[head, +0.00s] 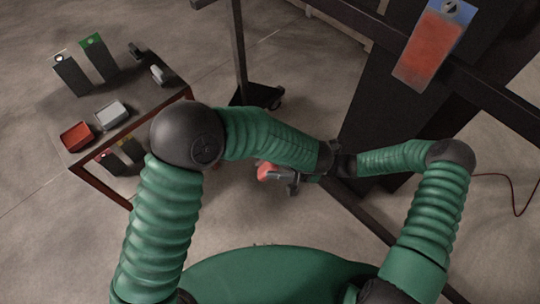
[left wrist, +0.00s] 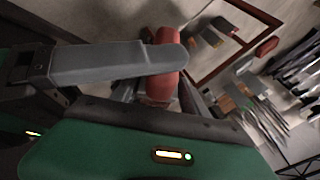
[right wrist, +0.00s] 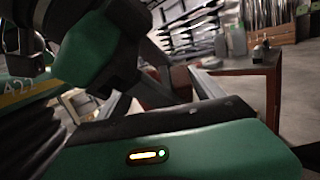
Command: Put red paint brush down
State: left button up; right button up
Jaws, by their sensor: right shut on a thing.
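A red rounded thing, which I take for the red paint brush (head: 266,171), is held above the floor in the middle of the head view. My right gripper (head: 291,181) is shut on it, beside the crossing forearms. The brush also shows as a red cylinder in the left wrist view (left wrist: 160,88), partly behind a grey finger. My left gripper (left wrist: 165,100) is close to the brush; whether its jaws are open or touching it is unclear. In the right wrist view my right gripper's fingers (right wrist: 165,95) show, with a dark shape between them.
A table (head: 158,101) with red legs stands at left. A dark frame and a red panel (head: 430,48) are at right. Bare floor lies between.

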pick_arm(q)
jog(key=c, duration=0.9)
grip_shut()
pick_arm(e)
jog(key=o, duration=1.5)
